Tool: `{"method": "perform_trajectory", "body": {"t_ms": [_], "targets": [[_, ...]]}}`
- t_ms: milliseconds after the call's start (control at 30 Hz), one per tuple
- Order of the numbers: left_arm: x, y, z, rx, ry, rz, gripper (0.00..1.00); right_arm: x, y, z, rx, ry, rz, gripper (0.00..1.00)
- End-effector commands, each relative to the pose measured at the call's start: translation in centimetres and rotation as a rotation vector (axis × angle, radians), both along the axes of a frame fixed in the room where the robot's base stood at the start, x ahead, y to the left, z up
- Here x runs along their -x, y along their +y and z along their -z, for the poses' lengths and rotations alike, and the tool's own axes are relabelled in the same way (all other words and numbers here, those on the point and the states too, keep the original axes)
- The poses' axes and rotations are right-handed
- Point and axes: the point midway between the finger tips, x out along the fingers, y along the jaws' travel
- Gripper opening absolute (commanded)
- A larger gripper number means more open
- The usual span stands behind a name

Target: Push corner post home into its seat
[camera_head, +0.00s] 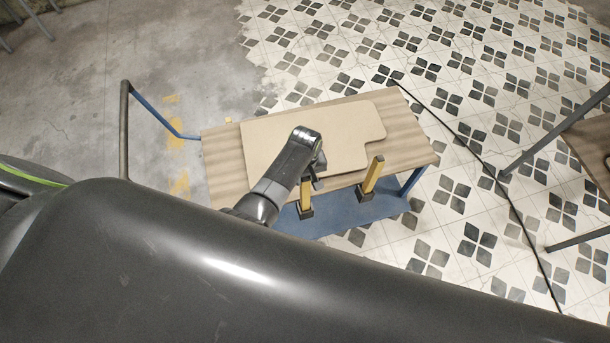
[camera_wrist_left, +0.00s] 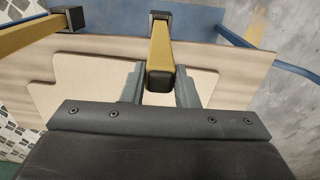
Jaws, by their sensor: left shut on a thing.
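A yellow corner post (camera_head: 306,194) stands at the near side of a cart, with a black square seat (camera_head: 305,212) around its lower end. My left gripper (camera_head: 318,178) is shut on this post. In the left wrist view the post (camera_wrist_left: 162,45) runs between the two grey fingers (camera_wrist_left: 160,88), its far end at a black seat (camera_wrist_left: 160,15). I cannot tell how deep it sits. A second yellow post (camera_head: 373,174) stands to the right in its own black seat (camera_head: 364,195). My right gripper is not in view.
The cart has a wood-grain top (camera_head: 410,150) with a flat beige board (camera_head: 275,140) on it, and a blue lower shelf (camera_head: 340,222). A small pale block (camera_head: 228,120) is at the left edge. Another table (camera_head: 590,150) stands at the far right.

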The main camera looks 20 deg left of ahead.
Motion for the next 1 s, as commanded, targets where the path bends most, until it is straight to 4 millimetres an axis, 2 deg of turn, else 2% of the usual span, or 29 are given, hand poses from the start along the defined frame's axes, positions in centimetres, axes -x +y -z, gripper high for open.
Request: {"method": "perform_trajectory", "body": {"t_ms": [33, 67, 233, 500, 667, 900, 1000], "targets": [[-0.1, 0.0, 0.1, 0.000, -0.001, 0.000, 0.00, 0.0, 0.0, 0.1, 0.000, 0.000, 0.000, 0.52], [-0.1, 0.0, 0.0, 0.000, -0.001, 0.000, 0.31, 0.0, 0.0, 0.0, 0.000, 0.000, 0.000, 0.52], [0.0, 0.0, 0.0, 0.000, -0.001, 0.000, 0.52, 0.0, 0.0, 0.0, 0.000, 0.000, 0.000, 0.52], [0.0, 0.0, 0.0, 0.000, 0.000, 0.000, 0.52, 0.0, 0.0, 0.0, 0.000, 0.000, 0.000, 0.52], [0.0, 0.0, -0.9, 0.000, 0.000, 0.000, 0.52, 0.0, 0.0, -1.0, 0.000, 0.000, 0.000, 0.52], [0.0, 0.0, -3.8, 0.000, -0.001, 0.000, 0.52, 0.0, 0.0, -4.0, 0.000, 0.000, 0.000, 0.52], [0.0, 0.0, -6.3, 0.001, -0.003, -0.001, 0.52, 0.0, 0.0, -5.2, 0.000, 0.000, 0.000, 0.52]]}}
